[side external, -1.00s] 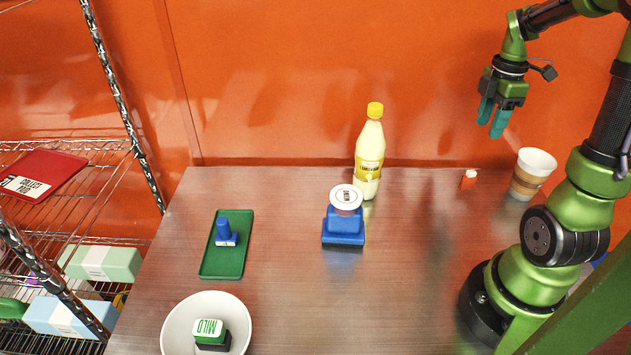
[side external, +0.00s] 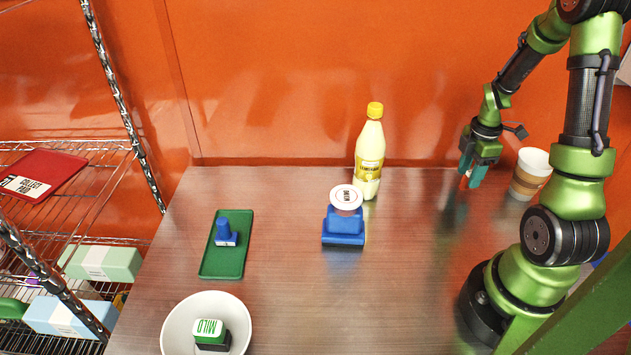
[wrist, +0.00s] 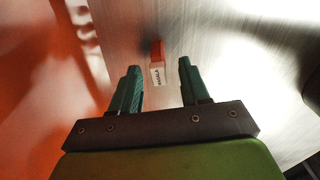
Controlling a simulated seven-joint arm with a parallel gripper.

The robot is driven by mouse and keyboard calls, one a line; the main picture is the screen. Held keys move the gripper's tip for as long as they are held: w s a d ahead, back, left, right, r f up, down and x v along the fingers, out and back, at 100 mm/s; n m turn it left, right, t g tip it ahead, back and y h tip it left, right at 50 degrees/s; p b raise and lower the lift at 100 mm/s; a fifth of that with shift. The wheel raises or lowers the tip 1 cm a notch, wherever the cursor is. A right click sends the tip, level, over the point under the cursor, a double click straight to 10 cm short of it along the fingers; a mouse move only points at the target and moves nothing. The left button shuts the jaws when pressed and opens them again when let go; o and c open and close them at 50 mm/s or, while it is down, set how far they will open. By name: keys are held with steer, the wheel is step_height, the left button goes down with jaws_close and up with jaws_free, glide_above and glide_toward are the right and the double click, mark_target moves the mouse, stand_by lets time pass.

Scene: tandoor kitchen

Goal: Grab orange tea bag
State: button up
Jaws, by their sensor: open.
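The orange tea bag (wrist: 158,50), a small orange piece with a white tag that seems to read MASALA, lies on the metal table in the wrist view. It appears between and a little beyond my two teal fingertips, with clear gaps on both sides. My gripper (wrist: 158,67) is open and empty. In the side view my gripper (side external: 470,180) points down low over the back right of the table, and its fingers mostly hide the tea bag there.
A striped paper cup (side external: 530,174) stands close to the right of my gripper. A yellow-capped bottle (side external: 369,160) and a blue stamp-like stack (side external: 343,230) stand to the left. A green tray (side external: 226,262) and white bowl (side external: 178,318) lie farther left. The orange wall (side external: 290,90) is close behind.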

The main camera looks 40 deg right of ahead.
step_height(320, 180, down, 2)
steer(key=shift+f, duration=0.15)
jaws_close()
stand_by(0.3)
